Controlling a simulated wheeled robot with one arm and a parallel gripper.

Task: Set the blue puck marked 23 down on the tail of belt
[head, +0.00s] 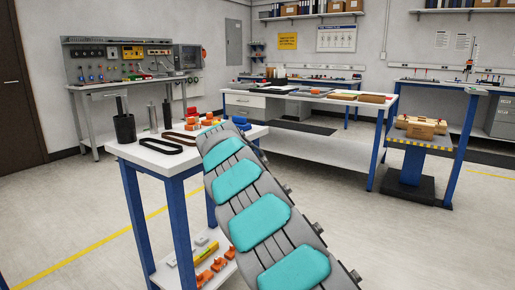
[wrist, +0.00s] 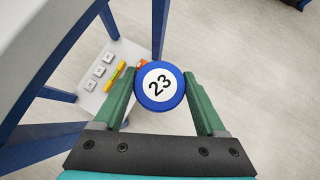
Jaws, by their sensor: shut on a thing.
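The blue puck marked 23 (wrist: 159,102) shows in the wrist view, its white numbered face toward the camera. My gripper (wrist: 160,76) is shut on it, with one green finger at each side. The puck is held in the air beside a blue-legged table, above the level of its lower shelf. In the head view my grey and teal arm fills the middle foreground, and it hides the gripper and puck.
The white-topped table (head: 137,153) carries black loops (head: 161,146), a black cup (head: 124,128) and orange and blue parts. Its lower shelf (wrist: 88,103) holds white blocks and a yellow piece (wrist: 115,76). A long workbench (head: 310,98) stands behind.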

